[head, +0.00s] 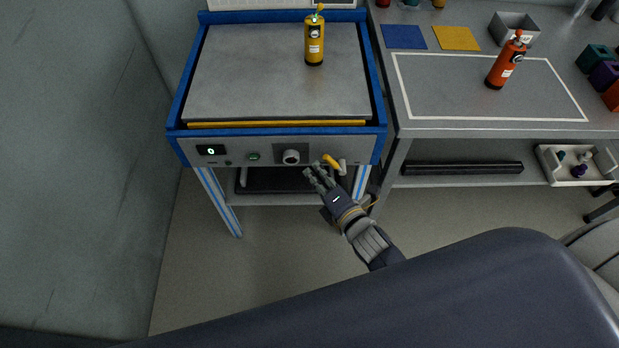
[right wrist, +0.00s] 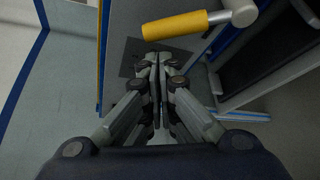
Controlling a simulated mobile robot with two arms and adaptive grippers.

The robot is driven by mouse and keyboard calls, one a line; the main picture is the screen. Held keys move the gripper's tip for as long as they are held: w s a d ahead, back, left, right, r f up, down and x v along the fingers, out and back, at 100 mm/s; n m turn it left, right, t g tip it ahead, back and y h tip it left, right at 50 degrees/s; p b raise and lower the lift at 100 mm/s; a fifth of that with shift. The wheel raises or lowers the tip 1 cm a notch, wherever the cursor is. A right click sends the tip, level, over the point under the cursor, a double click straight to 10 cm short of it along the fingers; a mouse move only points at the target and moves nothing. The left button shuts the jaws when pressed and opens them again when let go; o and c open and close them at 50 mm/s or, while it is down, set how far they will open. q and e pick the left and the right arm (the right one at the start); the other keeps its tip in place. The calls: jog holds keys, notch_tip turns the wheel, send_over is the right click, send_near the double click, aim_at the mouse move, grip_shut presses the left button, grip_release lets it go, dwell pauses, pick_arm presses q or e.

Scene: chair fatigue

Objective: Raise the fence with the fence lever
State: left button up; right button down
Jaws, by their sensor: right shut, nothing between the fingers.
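The fence lever, with a yellow handle (head: 331,161) and a grey joint, is at the right end of the blue-framed machine's front panel (head: 225,151). In the right wrist view the yellow handle (right wrist: 175,25) lies roughly level above the fingertips, joined to a pale grey end at its right. My right gripper (head: 318,178) is shut and empty, just below and left of the lever, apart from it. Its closed fingers (right wrist: 158,62) show in the right wrist view. A yellow strip (head: 277,124), maybe the fence, lies low along the machine's front edge. My left gripper is not in view.
A yellow bottle (head: 314,45) stands on the machine's grey top. A red bottle (head: 505,65) stands on the right bench, inside a white outline. A round knob (head: 291,157) is left of the lever. A dark chair-like shape (head: 450,290) fills the foreground.

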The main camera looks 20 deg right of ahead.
aim_at(333, 167)
jog(key=shift+d+r, duration=0.15)
jog(key=shift+d, duration=0.15)
jog(key=shift+s+d+r+m+t, duration=0.1)
jog(key=shift+d+r+m+t, duration=0.2)
jog(key=shift+m, duration=0.2)
dwell(0.4)
jog(key=shift+d+r, duration=0.1)
jog(key=shift+d, duration=0.05)
jog(key=shift+s+d+r+m+t+y+b, duration=0.2)
jog(key=shift+d+r+m+t+y+b, duration=0.2)
jog(key=shift+d+m, duration=0.2)
jog(key=shift+s+d+r+m+t+y+b, duration=0.2)
jog(key=shift+d+r+m+t, duration=0.1)
jog(key=shift+d+r+m, duration=0.25)
jog(key=s+d+m+t, duration=0.1)
jog(key=d+m, duration=0.1)
jog(key=d, duration=0.3)
jog(key=shift+s+d+m+b, duration=0.3)
jog(key=shift+d+m, duration=0.05)
jog(key=shift+d, duration=0.05)
